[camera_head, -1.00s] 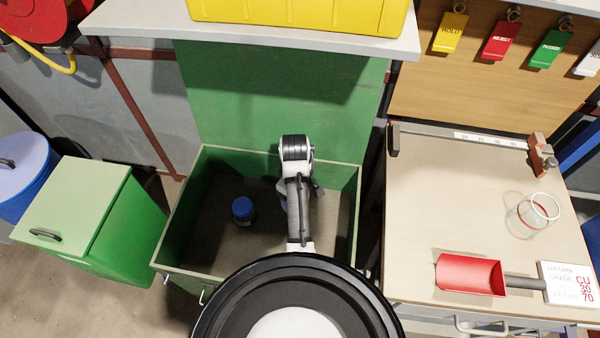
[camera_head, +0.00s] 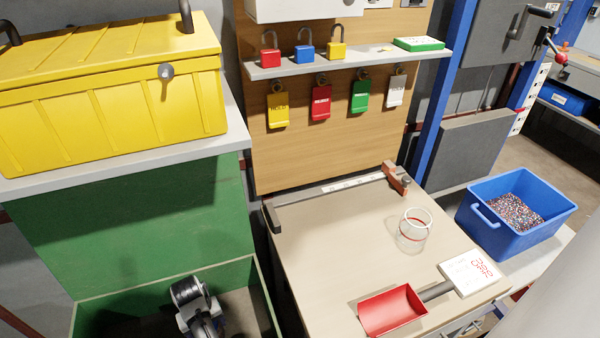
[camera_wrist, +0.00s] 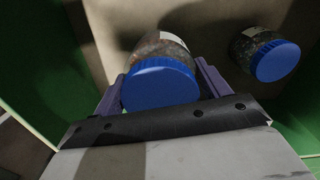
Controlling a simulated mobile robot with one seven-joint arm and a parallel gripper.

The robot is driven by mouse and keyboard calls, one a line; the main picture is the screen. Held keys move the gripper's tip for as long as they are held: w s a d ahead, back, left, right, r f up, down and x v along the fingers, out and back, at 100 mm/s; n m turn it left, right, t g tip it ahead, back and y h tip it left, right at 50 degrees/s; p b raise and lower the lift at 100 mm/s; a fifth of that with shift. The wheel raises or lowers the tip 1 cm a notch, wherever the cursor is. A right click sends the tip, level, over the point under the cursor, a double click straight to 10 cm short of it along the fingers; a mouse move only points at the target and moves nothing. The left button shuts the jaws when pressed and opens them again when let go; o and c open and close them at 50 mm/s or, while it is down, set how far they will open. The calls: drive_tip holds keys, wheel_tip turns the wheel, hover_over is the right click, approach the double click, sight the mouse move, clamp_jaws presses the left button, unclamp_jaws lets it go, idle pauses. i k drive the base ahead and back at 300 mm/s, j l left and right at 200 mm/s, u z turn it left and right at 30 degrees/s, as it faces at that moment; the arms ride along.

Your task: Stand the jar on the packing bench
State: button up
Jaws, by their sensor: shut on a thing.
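The jar (camera_wrist: 160,88), with a blue lid and a clear body with dark contents, is between the purple fingers of my gripper (camera_wrist: 158,78) in the wrist view. The fingers are shut on its sides. A second blue-lidded jar (camera_wrist: 272,58) lies to the right, apart from the gripper, on the floor of the green bin. In the head view my arm's wrist (camera_head: 197,308) is over the green bin (camera_head: 262,300), with the fingers and held jar hidden. The beige-topped bench (camera_head: 325,255), likely the packing bench, is right of the bin.
The bench holds a clear open vessel (camera_head: 413,232), a red scoop (camera_head: 392,310), a white sign (camera_head: 470,272) and a ruler with a stop (camera_head: 395,180) along the back. Its left-centre is clear. A yellow box (camera_head: 110,100) stands on a shelf above the bin.

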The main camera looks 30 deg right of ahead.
sight(336, 270)
drive_tip(key=k+l+u, duration=0.2)
drive_tip(key=l, duration=0.2)
drive_tip(key=k+l+u, duration=0.15)
drive_tip(key=l, duration=0.2)
drive_tip(key=k+l+u, duration=0.2)
drive_tip(key=l, duration=0.2)
drive_tip(key=k+l+u, duration=0.2)
drive_tip(key=i+l, duration=0.05)
drive_tip(key=l, duration=0.05)
